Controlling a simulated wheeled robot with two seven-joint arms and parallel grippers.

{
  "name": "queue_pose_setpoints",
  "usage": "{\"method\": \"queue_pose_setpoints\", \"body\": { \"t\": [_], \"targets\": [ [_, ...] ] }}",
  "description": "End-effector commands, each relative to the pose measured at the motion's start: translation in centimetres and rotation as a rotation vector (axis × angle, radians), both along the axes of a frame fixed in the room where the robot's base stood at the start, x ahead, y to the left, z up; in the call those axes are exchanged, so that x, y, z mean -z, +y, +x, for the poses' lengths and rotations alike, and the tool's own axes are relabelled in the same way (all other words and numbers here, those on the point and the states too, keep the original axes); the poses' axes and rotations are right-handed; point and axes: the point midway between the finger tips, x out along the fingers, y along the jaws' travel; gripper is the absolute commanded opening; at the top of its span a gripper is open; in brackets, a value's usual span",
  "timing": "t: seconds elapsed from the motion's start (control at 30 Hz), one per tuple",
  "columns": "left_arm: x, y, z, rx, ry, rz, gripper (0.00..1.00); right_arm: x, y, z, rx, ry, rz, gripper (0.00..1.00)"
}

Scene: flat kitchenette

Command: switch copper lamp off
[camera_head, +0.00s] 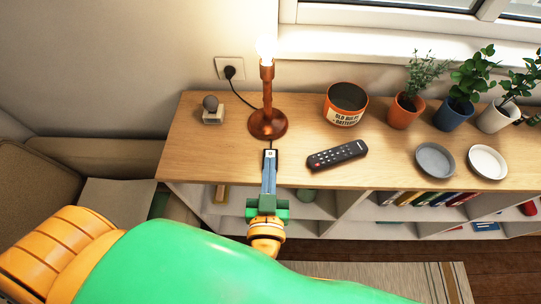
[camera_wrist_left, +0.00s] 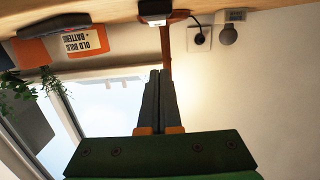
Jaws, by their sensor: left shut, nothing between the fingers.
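The copper lamp (camera_head: 267,123) stands upright on the wooden sideboard, and its bulb (camera_head: 266,48) glows. A dark cord runs from the lamp's base to a small dark switch box (camera_head: 270,153) with a pale top, lying in front of it. The switch box also shows at the top of the left wrist view (camera_wrist_left: 153,8), with the lamp's stem (camera_wrist_left: 166,45) behind it. My left gripper (camera_head: 269,165) is shut and empty, its fingertips close to the near side of the switch box. I cannot tell whether they touch it. My right gripper is not in view.
A black remote (camera_head: 337,155) lies right of the switch box. An orange pot labelled for old bulbs and batteries (camera_head: 346,104), potted plants (camera_head: 405,108) and two dishes (camera_head: 435,160) stand further right. A grey bulb on a block (camera_head: 212,110) is at left, below a wall socket (camera_head: 230,69).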

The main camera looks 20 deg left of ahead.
Motion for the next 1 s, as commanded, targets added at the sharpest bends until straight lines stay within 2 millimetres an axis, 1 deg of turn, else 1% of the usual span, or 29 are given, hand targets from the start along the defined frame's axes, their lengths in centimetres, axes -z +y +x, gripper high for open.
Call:
{"method": "queue_pose_setpoints", "body": {
  "t": [0.03,0.2,0.23,0.3,0.47,0.87,0.97,1.0],
  "targets": [
    [-0.2,0.3,1.1,-0.001,-0.004,0.002,0.00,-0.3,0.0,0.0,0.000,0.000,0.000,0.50],
    [0.3,1.3,4.5,-0.001,-0.004,0.002,0.00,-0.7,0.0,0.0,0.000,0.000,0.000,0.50],
    [1.6,1.3,4.4,0.001,0.001,0.004,0.00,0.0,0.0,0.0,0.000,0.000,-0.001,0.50],
    [2.9,1.3,4.4,0.001,0.002,0.002,0.00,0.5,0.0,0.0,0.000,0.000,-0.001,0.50],
    [4.3,1.3,4.6,0.001,0.001,0.001,0.00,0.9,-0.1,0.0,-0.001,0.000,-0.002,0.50],
    [4.5,1.3,4.6,0.000,0.001,0.000,0.00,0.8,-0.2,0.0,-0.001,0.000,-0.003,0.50],
    [4.6,1.4,4.8,-0.002,0.005,0.002,0.00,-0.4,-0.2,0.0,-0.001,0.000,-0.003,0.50],
    [4.4,1.4,4.9,-0.002,0.006,0.002,0.00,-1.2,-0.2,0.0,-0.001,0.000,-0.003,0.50]
  ]
}}
